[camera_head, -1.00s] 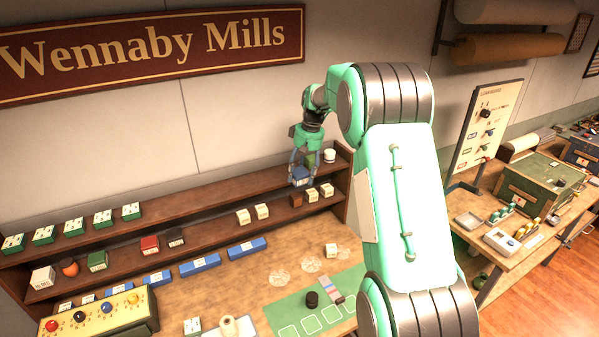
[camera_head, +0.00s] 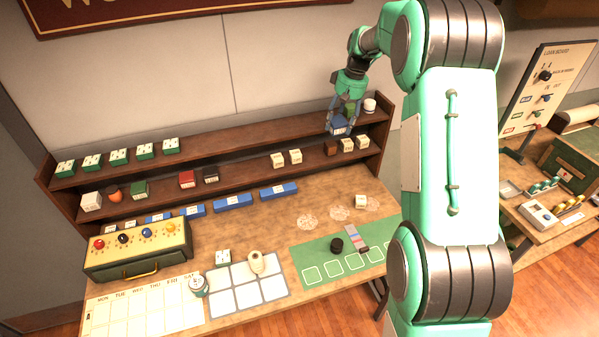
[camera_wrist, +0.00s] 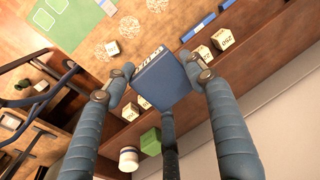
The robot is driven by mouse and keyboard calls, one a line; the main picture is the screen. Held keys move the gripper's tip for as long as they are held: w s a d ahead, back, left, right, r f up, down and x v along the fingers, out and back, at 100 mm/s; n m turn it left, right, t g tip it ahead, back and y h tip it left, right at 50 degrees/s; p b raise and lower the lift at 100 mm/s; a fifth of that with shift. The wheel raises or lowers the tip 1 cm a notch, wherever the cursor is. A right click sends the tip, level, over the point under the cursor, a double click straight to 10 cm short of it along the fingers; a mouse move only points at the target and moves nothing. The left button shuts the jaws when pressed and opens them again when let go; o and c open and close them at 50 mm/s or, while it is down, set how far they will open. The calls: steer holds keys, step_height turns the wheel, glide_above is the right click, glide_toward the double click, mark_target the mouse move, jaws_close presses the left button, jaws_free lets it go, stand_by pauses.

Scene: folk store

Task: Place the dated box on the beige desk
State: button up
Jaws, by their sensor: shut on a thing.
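My gripper (camera_head: 345,108) is shut on a small blue box (camera_head: 339,126) at the right end of the upper wall shelf. In the wrist view, the fingers (camera_wrist: 156,78) press the blue box (camera_wrist: 165,82) from both sides. A white strip with dark print, too small to read, shows on its far edge; I cannot tell if it is a date. I cannot tell whether the box touches the shelf. The tan-beige desk (camera_head: 290,207) spreads below the shelves.
On the desk are a button console (camera_head: 138,250), a white grid mat, a green mat (camera_head: 312,255) and a cream cube (camera_head: 361,200).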

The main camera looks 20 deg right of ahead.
steer(key=shift+g, duration=0.4)
steer(key=s+a+f+b, duration=0.3)
steer(key=s+a+f, duration=0.4)
steer(key=f, duration=0.5)
steer(key=s+a+f+b, duration=0.2)
steer(key=s+a+f, duration=0.6)
steer(key=s+f, duration=0.4)
steer(key=s+a+f+b, duration=0.3)
steer(key=s+a+f, duration=0.4)
steer(key=f, duration=0.6)
steer(key=shift+s+a+b, duration=0.25)
steer(key=shift+s+b, duration=0.05)
steer(key=shift+s, duration=0.95)
steer(key=shift+w, duration=0.15)
glide_above(291, 241)
steer(key=shift+d+f, duration=0.3)
steer(key=shift+f, duration=0.35)
steer(key=shift+f, duration=0.15)
steer(key=shift+f, duration=1.65)
steer(key=shift+f, duration=0.1)
